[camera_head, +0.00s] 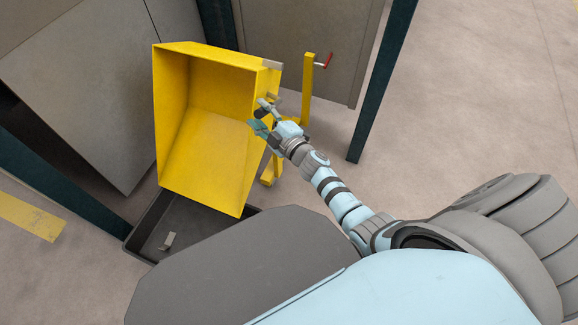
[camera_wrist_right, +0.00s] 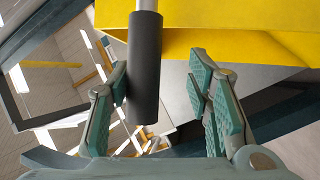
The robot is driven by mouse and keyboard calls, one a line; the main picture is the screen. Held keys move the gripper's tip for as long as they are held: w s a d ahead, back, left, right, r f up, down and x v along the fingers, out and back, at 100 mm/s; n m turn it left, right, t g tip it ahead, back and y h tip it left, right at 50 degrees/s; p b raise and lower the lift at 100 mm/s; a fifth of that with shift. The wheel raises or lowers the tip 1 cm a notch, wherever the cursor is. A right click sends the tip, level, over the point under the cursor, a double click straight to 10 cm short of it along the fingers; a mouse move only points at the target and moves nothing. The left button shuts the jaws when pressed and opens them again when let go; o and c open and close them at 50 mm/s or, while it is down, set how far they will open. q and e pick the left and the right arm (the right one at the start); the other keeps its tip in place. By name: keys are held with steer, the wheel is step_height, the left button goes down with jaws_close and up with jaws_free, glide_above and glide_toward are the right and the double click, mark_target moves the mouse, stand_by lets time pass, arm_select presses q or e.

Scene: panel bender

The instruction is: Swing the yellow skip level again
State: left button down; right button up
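The yellow skip (camera_head: 212,140) is tipped over in the head view, its open side facing the camera and its lower lip hanging above a dark tray (camera_head: 150,232). My right gripper (camera_head: 258,114) is at the skip's right side. In the right wrist view the gripper (camera_wrist_right: 158,85) is open, its teal pads wide apart. A black cylindrical handle (camera_wrist_right: 145,70) on a metal rod stands between the fingers, closer to the left one, and is not clamped. The skip's yellow edge (camera_wrist_right: 230,42) crosses behind it. My left gripper is not in view.
A yellow stand (camera_head: 307,88) with a red-handled crank (camera_head: 325,63) is just right of the skip. Dark posts (camera_head: 383,80) and grey panels (camera_head: 305,45) surround it. A small grey piece (camera_head: 168,240) lies in the tray. Open floor (camera_head: 470,110) is at the right.

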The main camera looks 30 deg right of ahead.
arm_select(q)
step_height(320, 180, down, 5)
steer(key=b, duration=0.2)
steer(key=shift+b, duration=0.4)
arm_select(e)
steer(key=s+f+n, duration=0.1)
steer(key=s+f, duration=0.1)
steer(key=s, duration=1.4)
steer(key=shift+s+t, duration=0.2)
steer(key=shift+t, duration=0.1)
steer(key=shift+a+f, duration=0.1)
steer(key=shift+f, duration=0.05)
